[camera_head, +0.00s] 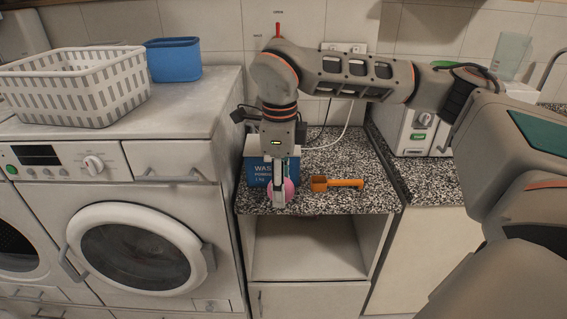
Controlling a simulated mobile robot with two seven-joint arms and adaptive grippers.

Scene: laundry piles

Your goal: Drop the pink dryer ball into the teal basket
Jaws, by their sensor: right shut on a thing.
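The pink dryer ball (289,189) is at the front of the speckled counter, partly hidden by my right gripper. My right gripper (279,197) points down and is shut on the ball. I cannot tell whether the ball still touches the counter. A small blue-teal basket (173,66) stands on top of the washing machine at the upper left, left of my right gripper and higher than the ball. Its inside is mostly hidden. My left gripper is not in view.
A white slatted laundry basket (82,89) stands left of the blue-teal one. A blue and white washing powder box (257,170) is right behind the gripper. An orange scoop (339,183) lies to the right on the counter (343,160). The washer's top (185,103) is bare in front.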

